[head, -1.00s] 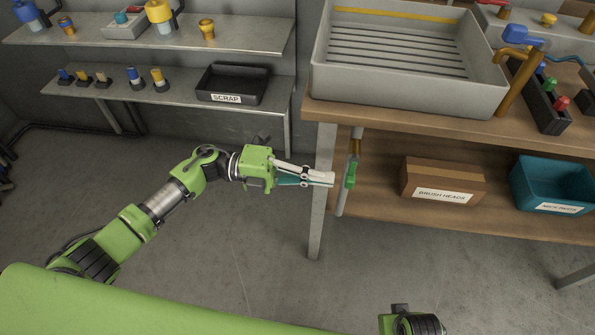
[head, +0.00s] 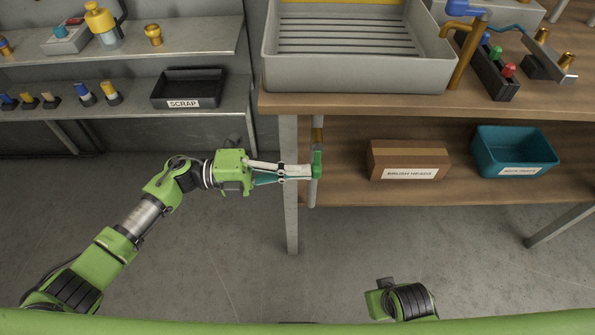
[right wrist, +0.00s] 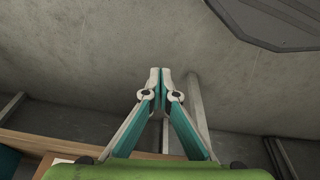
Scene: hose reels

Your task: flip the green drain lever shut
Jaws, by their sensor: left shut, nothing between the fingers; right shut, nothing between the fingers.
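The green drain lever (head: 317,164) sits on the drain pipe (head: 313,192) below the grey sink (head: 360,73), beside the table's near left leg. It looks upright, roughly in line with the pipe. My left gripper (head: 308,171) is shut and empty, pointing right. Its fingertips are at the lever's left side and look to be touching it or very close; I cannot tell which. My right gripper (right wrist: 160,72) is shut and empty in the right wrist view, over bare floor. In the head view only part of my right arm shows at the bottom.
A brown box (head: 408,160) labelled brush heads and a teal bin (head: 514,150) stand on the lower shelf right of the pipe. The table leg (head: 290,215) is close to my left fingers. A black scrap tray (head: 188,88) sits on the left shelf.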

